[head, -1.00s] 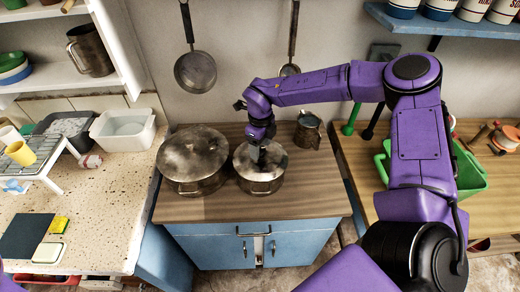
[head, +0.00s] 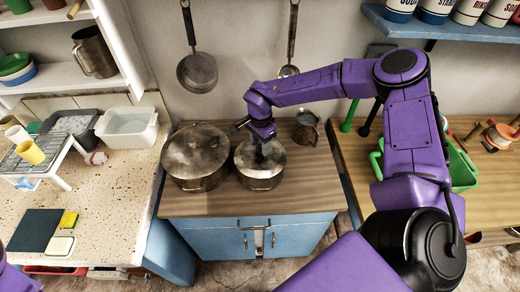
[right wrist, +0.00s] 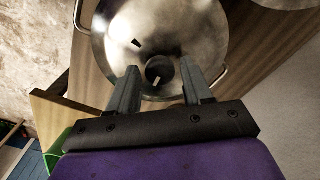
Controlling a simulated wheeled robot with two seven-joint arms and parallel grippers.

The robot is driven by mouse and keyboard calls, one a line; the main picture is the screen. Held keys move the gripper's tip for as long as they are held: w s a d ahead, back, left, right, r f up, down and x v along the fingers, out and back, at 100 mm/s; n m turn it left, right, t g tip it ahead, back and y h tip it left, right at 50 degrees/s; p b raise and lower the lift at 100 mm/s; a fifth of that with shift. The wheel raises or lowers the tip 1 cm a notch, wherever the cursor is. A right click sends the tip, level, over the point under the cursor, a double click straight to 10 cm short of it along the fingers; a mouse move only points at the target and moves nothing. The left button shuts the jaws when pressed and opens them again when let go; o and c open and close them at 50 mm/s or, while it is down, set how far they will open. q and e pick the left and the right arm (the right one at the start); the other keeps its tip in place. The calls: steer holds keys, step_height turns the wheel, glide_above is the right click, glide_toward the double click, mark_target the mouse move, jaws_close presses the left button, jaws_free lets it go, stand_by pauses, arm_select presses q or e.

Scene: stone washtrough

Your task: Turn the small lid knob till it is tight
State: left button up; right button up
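The smaller metal pot (head: 262,184) stands on the wooden counter with its lid (head: 276,161) on. The small dark lid knob (right wrist: 160,69) shows at the lid's middle in the right wrist view; my gripper hides it in the head view. My right gripper (head: 262,152) points down over this lid. In the right wrist view its two fingers (right wrist: 160,88) are apart, one on each side of the knob, with gaps; I cannot tell how deep they reach beside it. My left gripper is not in view.
A larger lidded pot (head: 194,157) stands close on the left. A metal jug (head: 306,129) stands behind right. Pans (head: 197,72) hang on the wall behind. A green crate (head: 463,170) is on the right counter. The wooden counter's front is clear.

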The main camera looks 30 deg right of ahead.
steer(key=c, duration=0.4)
steer(key=m+b, duration=0.1)
steer(key=m, duration=0.2)
steer(key=shift+f, duration=0.2)
steer(key=m+b, duration=0.1)
steer(key=m, duration=0.2)
steer(key=shift+m, duration=0.3)
steer(key=m+b, duration=0.2)
steer(key=m, duration=0.3)
steer(key=m+b, duration=0.1)
steer(key=m, duration=0.3)
steer(key=shift+r+b, duration=0.15)
steer(key=shift+b, duration=0.15)
steer(key=o, duration=0.8)
steer(key=shift+o, duration=0.2)
